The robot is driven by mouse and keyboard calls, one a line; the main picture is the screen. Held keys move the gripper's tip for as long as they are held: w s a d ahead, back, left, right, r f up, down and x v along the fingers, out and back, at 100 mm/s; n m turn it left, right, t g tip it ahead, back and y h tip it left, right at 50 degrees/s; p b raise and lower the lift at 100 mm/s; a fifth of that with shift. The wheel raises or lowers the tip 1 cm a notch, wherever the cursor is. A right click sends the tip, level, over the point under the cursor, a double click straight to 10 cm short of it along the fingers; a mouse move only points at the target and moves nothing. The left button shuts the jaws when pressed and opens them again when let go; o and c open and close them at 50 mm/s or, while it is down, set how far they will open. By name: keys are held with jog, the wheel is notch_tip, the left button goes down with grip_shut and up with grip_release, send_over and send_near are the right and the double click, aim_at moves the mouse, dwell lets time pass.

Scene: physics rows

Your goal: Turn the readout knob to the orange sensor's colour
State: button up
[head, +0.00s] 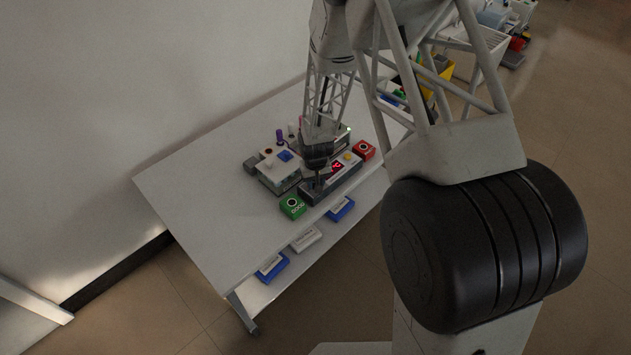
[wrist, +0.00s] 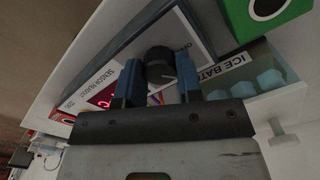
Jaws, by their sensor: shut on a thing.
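The readout box (head: 345,178) stands near the front edge of the white table, with a lit red display (head: 337,168). In the wrist view its "SENSOR READOUT" panel and red display (wrist: 103,95) are at the left. The black readout knob (wrist: 160,62) has a pale pointer line, and thin coloured marks show beside it, partly hidden. My gripper (wrist: 159,78) is shut on the knob, one blue finger on each side. I cannot identify the orange sensor.
A green block (head: 292,206) sits close left of the box, a red block (head: 363,150) at its right end. A white unit with a blue part (head: 284,156) stands behind. The wrist view shows an "ICE BATH" label (wrist: 238,62). The table's left side is clear.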

aim_at(315, 182)
jog(key=o, duration=0.9)
jog(key=shift+r, duration=0.15)
jog(key=shift+r, duration=3.75)
